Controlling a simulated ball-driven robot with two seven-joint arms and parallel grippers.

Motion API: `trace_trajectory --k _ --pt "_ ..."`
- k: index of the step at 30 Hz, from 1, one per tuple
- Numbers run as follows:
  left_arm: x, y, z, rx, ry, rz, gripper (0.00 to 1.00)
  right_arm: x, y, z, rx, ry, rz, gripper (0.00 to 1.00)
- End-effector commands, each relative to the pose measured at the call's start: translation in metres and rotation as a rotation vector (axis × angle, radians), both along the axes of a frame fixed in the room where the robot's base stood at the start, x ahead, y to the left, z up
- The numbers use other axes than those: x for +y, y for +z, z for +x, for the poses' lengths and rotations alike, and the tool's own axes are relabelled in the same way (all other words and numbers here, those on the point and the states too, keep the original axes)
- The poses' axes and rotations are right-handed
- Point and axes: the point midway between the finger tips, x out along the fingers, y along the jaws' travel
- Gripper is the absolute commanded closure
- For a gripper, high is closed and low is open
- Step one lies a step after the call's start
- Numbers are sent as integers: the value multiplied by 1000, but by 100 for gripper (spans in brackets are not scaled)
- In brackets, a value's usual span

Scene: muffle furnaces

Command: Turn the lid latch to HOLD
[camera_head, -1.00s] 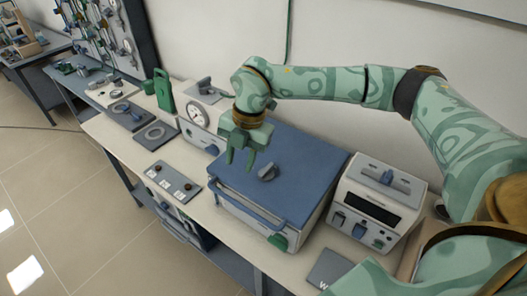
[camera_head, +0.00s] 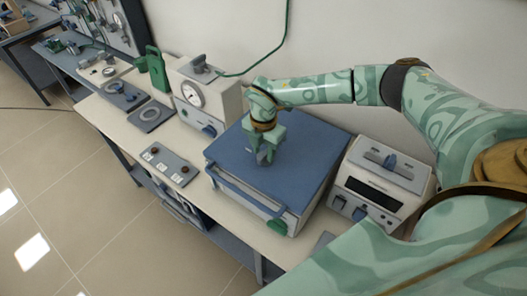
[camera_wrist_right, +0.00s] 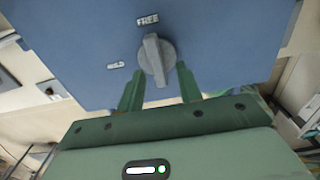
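The lid latch is a grey knob (camera_wrist_right: 157,58) on the blue lid (camera_head: 310,150) of a box-shaped furnace. In the right wrist view its raised grip lies along the line to the FREE label (camera_wrist_right: 148,20). The HOLD label (camera_wrist_right: 116,66) is to its left, small and hard to read. My right gripper (camera_head: 265,160) is over the lid and largely hides the knob in the head view. Its two green fingers (camera_wrist_right: 160,85) are apart, with the lower part of the knob between their tips; I cannot tell whether they touch it. My left gripper is not in view.
A blue handle bar (camera_head: 240,192) runs along the lid's front edge. A white control unit (camera_head: 380,185) stands right of the furnace, and a box with a round gauge (camera_head: 192,94) stands behind left. A small button panel (camera_head: 168,165) lies on the bench to the left.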

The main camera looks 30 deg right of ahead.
Motion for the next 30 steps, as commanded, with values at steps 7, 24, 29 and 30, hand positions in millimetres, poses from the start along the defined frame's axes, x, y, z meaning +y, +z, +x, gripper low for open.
trace_trajectory --k 7,24,29,30 --pt "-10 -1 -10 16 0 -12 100 1 -13 0 -1 1 1 65" --pt "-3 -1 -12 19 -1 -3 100 1 -13 0 0 7 2 100" --pt "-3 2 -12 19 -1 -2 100 1 -12 -1 0 40 2 100" --pt "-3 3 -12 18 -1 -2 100 1 -12 -1 0 54 2 100"
